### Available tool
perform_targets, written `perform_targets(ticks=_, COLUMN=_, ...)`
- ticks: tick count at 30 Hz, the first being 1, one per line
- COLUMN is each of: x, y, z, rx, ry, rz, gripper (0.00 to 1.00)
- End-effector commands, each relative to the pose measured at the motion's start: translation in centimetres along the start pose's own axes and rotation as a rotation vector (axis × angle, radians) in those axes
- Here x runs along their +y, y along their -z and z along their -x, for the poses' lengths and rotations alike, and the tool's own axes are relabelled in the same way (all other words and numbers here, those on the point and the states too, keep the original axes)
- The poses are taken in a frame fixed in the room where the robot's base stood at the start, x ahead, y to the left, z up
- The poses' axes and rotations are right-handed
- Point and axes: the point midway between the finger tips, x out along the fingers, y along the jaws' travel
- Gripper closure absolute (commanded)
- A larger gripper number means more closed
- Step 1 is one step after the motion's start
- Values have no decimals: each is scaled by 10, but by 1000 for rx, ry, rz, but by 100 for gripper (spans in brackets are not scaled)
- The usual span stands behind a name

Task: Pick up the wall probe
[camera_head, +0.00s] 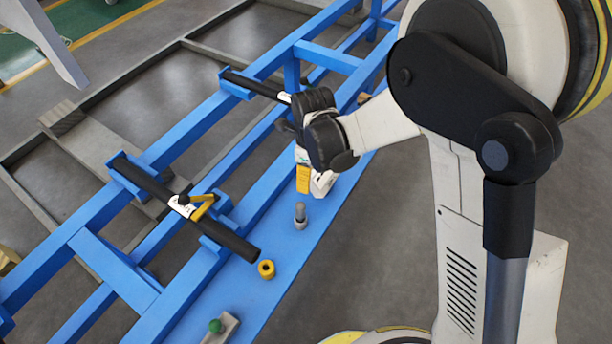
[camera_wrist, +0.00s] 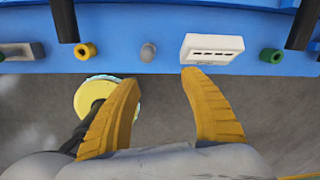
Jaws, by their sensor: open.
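A small grey upright cylinder (camera_head: 300,216) with a narrower top stands on the blue bench; it looks like the wall probe, though no label shows. In the wrist view the probe (camera_wrist: 148,52) is a grey round shape near the bench's front edge, beyond the fingers and left of the white slotted box (camera_wrist: 212,48). My gripper (camera_wrist: 160,80) is open and empty, its yellow fingers spread wide and pointing towards the bench edge. In the head view my gripper (camera_head: 303,180) is beyond the probe, apart from it; one yellow finger shows.
A yellow ring (camera_head: 266,269) and a grey block with a green knob (camera_head: 220,327) stand nearer on the blue bench (camera_head: 262,308). A black tube (camera_head: 232,240) with a yellow-handled part overhangs it. A green ring (camera_wrist: 270,55) is right of the box.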

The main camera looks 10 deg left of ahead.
Motion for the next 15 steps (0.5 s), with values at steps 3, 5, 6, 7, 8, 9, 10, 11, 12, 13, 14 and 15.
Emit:
perform_targets(ticks=3, x=12, y=-18, z=-29, rx=27, ry=-30, rz=-125, gripper=47)
perform_targets(ticks=5, x=16, y=-22, z=-39, rx=37, ry=-38, rz=-168, gripper=47)
perform_targets(ticks=6, x=18, y=-24, z=-44, rx=42, ry=-41, rz=-188, gripper=47)
perform_targets(ticks=7, x=20, y=-25, z=-47, rx=44, ry=-43, rz=-200, gripper=47)
perform_targets(ticks=8, x=20, y=-26, z=-50, rx=46, ry=-45, rz=-208, gripper=47)
perform_targets(ticks=9, x=21, y=-26, z=-55, rx=48, ry=-46, rz=-216, gripper=47)
perform_targets(ticks=10, x=22, y=-26, z=-59, rx=49, ry=-46, rz=-219, gripper=47)
perform_targets(ticks=11, x=22, y=-26, z=-63, rx=49, ry=-46, rz=-220, gripper=47)
perform_targets(ticks=12, x=22, y=-25, z=-69, rx=49, ry=-46, rz=-220, gripper=47)
perform_targets(ticks=13, x=22, y=-25, z=-74, rx=49, ry=-46, rz=-220, gripper=47)
perform_targets(ticks=14, x=22, y=-24, z=-80, rx=49, ry=-46, rz=-220, gripper=47)
perform_targets(ticks=15, x=23, y=-24, z=-87, rx=48, ry=-46, rz=-219, gripper=47)
